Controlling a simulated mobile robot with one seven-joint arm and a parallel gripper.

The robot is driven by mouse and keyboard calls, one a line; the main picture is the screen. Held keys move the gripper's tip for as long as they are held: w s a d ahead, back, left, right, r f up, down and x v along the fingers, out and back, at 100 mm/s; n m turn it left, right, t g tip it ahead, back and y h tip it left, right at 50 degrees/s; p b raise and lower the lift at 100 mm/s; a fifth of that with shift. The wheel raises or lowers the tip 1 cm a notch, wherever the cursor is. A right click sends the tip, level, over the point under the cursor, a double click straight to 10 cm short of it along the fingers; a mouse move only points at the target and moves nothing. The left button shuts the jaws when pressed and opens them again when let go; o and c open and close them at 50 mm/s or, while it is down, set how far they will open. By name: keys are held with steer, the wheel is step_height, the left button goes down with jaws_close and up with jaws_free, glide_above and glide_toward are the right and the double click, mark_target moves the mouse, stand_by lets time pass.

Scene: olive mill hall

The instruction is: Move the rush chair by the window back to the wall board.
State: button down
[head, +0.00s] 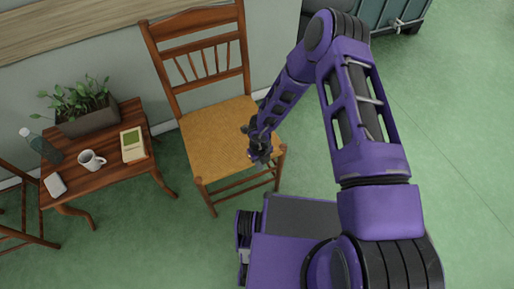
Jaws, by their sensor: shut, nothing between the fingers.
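A wooden chair (218,128) with a slatted, spindled back and a tan woven-looking seat stands upright in the middle of the head view. Its back is close to the pale wall, beside the end of a long wooden board (85,31) on that wall. Whether the back touches the wall or board, I cannot tell. My gripper (258,158) is shut and empty at the front right part of the seat, hiding a little of its edge. I cannot tell whether it touches the chair. No window shows.
A small wooden table (98,178) stands left of the chair, bearing a planter (88,118), a mug (91,160), a bottle (40,146) and small items. Another chair (22,215) is cut off at the left edge. A grey-green bin (388,12) stands top right. Green floor (455,130) is clear at right.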

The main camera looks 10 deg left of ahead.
steer(key=w+a+f+b, duration=0.2)
steer(key=w+f, duration=0.1)
steer(key=f, duration=0.6)
steer(key=shift+w+a+f+b, duration=0.2)
steer(key=shift+a+b, duration=0.15)
